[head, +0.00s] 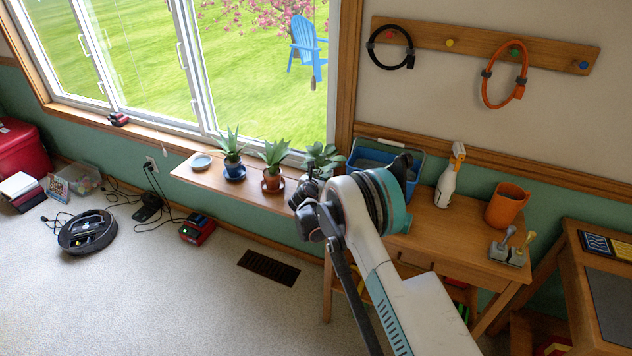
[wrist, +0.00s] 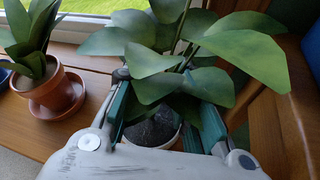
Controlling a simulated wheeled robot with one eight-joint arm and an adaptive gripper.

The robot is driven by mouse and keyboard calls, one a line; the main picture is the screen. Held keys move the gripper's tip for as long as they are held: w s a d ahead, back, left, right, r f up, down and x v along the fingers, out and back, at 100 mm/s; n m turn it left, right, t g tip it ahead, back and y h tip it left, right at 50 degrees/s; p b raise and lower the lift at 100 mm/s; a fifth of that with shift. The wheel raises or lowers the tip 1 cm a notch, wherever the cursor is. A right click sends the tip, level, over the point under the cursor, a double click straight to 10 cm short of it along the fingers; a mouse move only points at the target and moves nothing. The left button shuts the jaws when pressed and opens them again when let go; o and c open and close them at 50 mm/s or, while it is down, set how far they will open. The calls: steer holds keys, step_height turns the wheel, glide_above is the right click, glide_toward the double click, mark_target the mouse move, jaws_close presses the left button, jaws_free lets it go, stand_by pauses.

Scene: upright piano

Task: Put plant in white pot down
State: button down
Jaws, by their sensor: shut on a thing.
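The plant in the white pot shows broad green leaves (head: 325,156) at the right end of the wooden window shelf in the head view; its pot is hidden behind my arm there. In the wrist view its leaves (wrist: 240,50) spread above my gripper, with dark soil and a strip of white pot rim (wrist: 176,139) between the fingers. My gripper (wrist: 166,112) is shut on this pot, one finger on each side. In the head view my gripper (head: 308,190) is at the shelf's right end. I cannot tell whether the pot touches the shelf.
On the shelf (head: 215,180) stand a plant in a terracotta pot (head: 271,181), a plant in a blue pot (head: 233,168) and an empty pale blue saucer (head: 201,161). The wooden table (head: 440,232) to the right holds a blue bin, a spray bottle (head: 449,180) and an orange container (head: 507,205).

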steer(key=shift+f, duration=0.2)
steer(key=c, duration=1.3)
jaws_free()
steer(key=shift+r, duration=0.15)
steer(key=shift+p+v, duration=1.9)
steer(key=shift+v, duration=4.15)
